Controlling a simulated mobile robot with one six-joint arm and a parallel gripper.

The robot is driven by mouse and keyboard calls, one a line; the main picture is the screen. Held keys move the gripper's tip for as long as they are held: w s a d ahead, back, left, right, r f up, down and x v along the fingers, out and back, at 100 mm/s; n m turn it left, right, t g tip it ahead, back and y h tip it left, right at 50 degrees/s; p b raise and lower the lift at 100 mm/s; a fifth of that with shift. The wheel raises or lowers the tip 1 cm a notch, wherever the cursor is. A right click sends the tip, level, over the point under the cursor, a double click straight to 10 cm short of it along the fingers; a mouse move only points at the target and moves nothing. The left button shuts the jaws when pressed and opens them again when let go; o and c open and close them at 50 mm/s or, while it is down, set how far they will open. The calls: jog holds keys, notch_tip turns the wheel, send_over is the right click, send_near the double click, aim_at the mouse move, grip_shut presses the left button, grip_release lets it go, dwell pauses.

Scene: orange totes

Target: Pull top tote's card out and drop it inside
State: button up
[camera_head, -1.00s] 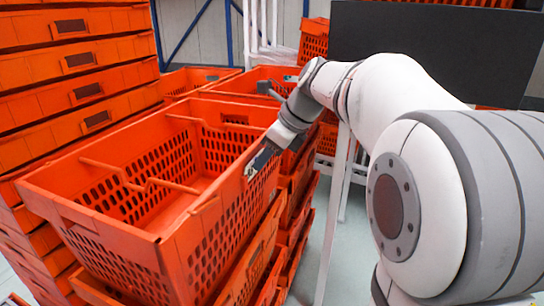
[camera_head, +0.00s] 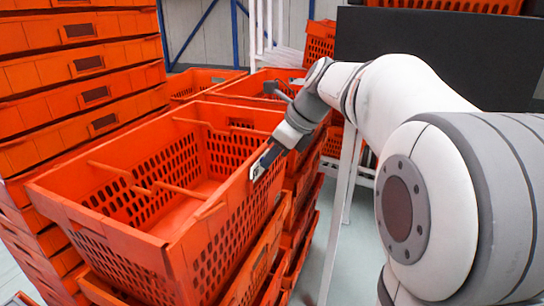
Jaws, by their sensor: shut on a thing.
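The top tote (camera_head: 105,235) is an open orange crate with perforated walls, standing on a stack of similar totes. It looks empty inside, apart from its orange bars. My gripper (camera_head: 264,163) is at the outer side of the tote's right wall, just below the rim, pointing down and left. It is shut on a small white card (camera_head: 257,171) with dark marks. The fingers hide part of the card. I cannot tell whether the card is still in its holder or clear of the wall.
A tall stack of orange totes (camera_head: 85,65) stands close on the left. More totes (camera_head: 200,80) stand behind. A dark panel (camera_head: 440,50) and a white frame post (camera_head: 341,215) are on the right. Grey floor shows at the lower middle.

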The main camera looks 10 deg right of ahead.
jog(key=r+p, duration=0.4)
jog(key=shift+s+d+r, duration=0.1)
jog(key=shift+d+r, duration=0.1)
jog(key=shift+r, duration=0.2)
jog(key=shift+s, duration=0.15)
dwell(0.5)
